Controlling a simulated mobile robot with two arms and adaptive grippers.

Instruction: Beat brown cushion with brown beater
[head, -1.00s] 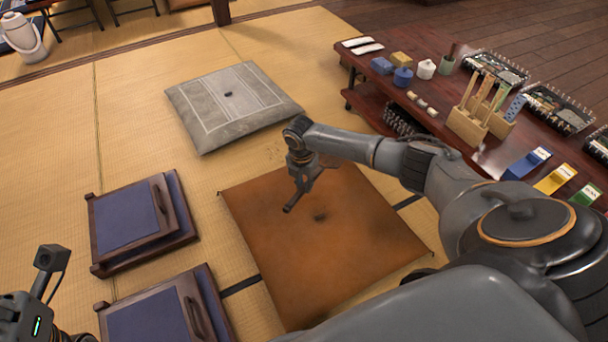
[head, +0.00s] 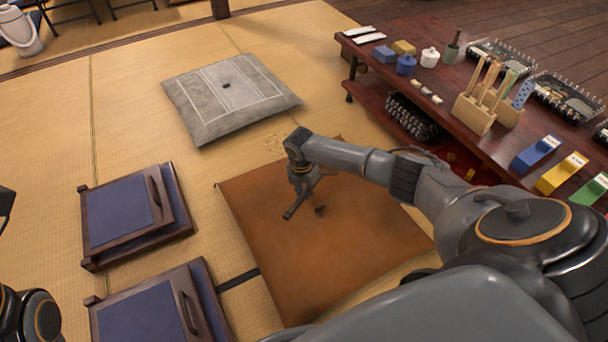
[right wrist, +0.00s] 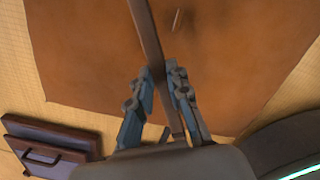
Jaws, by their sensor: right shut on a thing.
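The brown cushion (head: 340,257) lies flat on the tatami in the middle of the head view, with a dark mark near its centre. It fills much of the right wrist view (right wrist: 85,60). My right gripper (head: 303,190) is over the cushion's upper part. In the right wrist view the fingers (right wrist: 165,75) are shut on a brown stick, the brown beater (right wrist: 146,30), which runs away from me over the cushion. Its far end is cut off there. Whether it touches the cushion I cannot tell. My left gripper is out of the picture.
A grey cushion (head: 205,118) lies behind. Two dark wooden pieces with blue panels (head: 118,214) (head: 140,318) lie to the left. A low red-brown table (head: 455,95) with containers and boxes stands at the right. Tatami (head: 130,110) is bare at the upper left.

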